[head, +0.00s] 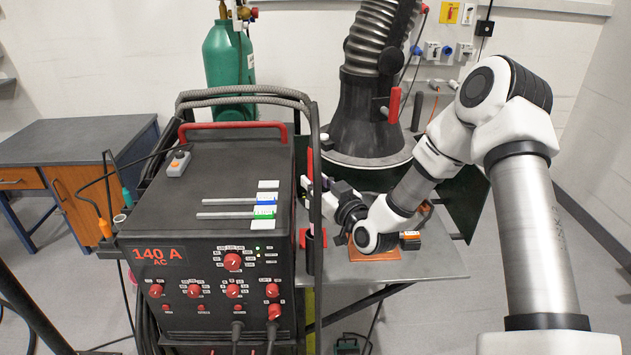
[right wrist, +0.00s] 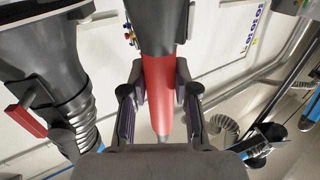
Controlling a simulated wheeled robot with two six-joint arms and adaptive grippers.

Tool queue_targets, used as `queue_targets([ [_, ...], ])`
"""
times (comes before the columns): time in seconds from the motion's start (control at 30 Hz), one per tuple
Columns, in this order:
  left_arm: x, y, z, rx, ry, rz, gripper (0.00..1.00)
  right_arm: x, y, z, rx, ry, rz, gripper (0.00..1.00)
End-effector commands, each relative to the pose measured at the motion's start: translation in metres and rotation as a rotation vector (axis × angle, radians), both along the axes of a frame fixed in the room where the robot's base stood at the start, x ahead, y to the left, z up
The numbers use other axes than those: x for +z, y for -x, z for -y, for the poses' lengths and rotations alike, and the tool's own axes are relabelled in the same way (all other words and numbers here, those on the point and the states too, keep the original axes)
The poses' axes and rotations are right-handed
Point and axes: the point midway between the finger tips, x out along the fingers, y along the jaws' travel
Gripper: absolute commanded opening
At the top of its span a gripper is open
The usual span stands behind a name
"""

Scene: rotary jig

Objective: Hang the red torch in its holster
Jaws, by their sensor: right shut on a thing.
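The red torch shows close in the right wrist view (right wrist: 158,88), with a dark grey upper part and a red body between the two fingers. In the head view a red upright piece that looks like the torch (head: 309,163) shows beside the welder's black frame post, which partly hides it. My right gripper (head: 322,186) is shut on it, reaching left over the metal table. The torch's lower end is hard to make out. A dark upright cylinder with red parts at its base (head: 311,240) stands below; I cannot tell whether it is the holster. My left gripper is not in view.
The welder (head: 205,200) with its frame fills the middle. A black fume hose (head: 367,115) stands behind my gripper. An orange plate (head: 375,245) lies on the metal table (head: 430,262). Orange (head: 105,228) and green (head: 127,196) handles show at the welder's left side.

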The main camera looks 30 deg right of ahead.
Motion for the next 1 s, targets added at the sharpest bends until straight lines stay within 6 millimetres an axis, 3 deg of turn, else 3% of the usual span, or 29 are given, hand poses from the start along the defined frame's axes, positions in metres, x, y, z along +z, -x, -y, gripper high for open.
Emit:
queue_targets([
  [0.6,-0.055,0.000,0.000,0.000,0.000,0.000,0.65,-0.061,0.000,0.000,0.000,0.000,0.002,0.00],
  [1.0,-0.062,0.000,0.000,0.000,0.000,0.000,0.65,-0.070,0.000,0.000,0.000,0.000,0.003,0.00],
])
